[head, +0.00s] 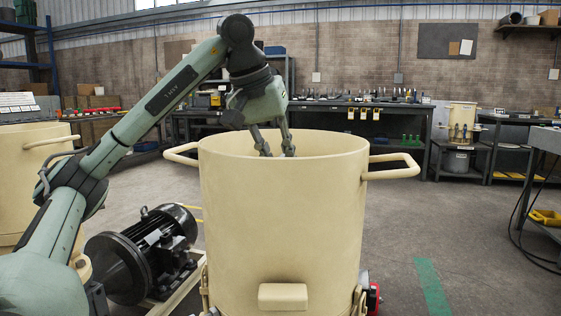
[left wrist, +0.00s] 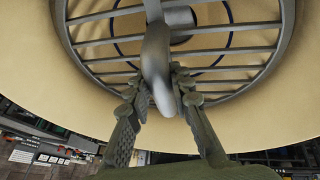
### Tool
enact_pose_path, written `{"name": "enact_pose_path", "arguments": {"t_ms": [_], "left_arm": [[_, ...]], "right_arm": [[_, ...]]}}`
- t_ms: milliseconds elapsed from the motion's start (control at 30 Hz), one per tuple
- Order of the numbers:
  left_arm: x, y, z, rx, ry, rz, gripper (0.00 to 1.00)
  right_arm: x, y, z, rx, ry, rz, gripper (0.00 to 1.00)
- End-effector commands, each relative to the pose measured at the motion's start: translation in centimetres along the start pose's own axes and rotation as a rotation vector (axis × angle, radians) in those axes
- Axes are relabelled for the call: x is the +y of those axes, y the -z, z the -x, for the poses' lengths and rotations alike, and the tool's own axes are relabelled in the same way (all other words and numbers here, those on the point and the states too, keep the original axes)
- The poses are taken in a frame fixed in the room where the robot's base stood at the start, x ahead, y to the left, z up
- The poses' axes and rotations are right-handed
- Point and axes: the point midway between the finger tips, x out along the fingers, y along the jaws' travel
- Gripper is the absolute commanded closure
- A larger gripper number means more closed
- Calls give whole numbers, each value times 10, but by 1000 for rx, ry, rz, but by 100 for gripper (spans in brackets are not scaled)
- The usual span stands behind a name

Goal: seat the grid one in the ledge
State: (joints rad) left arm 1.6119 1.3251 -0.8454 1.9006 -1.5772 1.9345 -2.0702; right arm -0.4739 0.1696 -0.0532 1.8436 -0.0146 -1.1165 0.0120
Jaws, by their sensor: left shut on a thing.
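A large cream drum (head: 285,220) with two side handles stands in front of me. My left gripper (head: 276,152) reaches down into its open top, and the drum wall hides what lies below the fingertips in the head view. In the left wrist view my left gripper (left wrist: 160,88) is shut on the upright grey handle of the round barred grid (left wrist: 100,42). The grid is inside the cream round wall. A dark blue ring shows between its bars. I cannot make out the ledge, nor whether the grid touches it. My right gripper is not in view.
A black motor (head: 150,250) stands on the floor left of the drum. Another cream vessel (head: 30,170) is at the far left. Workbenches line the back wall. The floor right of the drum is clear around a green stripe (head: 432,285).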

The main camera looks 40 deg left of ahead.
Motion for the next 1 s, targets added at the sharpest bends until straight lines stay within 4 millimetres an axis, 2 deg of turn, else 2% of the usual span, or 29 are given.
{"name": "enact_pose_path", "arguments": {"t_ms": [167, 200, 367, 567, 800, 1000], "left_arm": [[0, 1, 1, 4, -2, 1, 100], [0, 1, 1, 4, -2, 1, 76], [0, 0, 1, 2, -2, 1, 56], [0, 0, 0, 1, -1, 1, 55], [0, 0, -1, -2, 1, 0, 31], [0, 0, 0, -1, 1, 0, 31]], "right_arm": [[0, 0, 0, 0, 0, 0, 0], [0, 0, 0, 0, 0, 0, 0], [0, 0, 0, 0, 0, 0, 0], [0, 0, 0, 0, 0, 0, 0], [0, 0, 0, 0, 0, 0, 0], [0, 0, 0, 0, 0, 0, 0]]}}
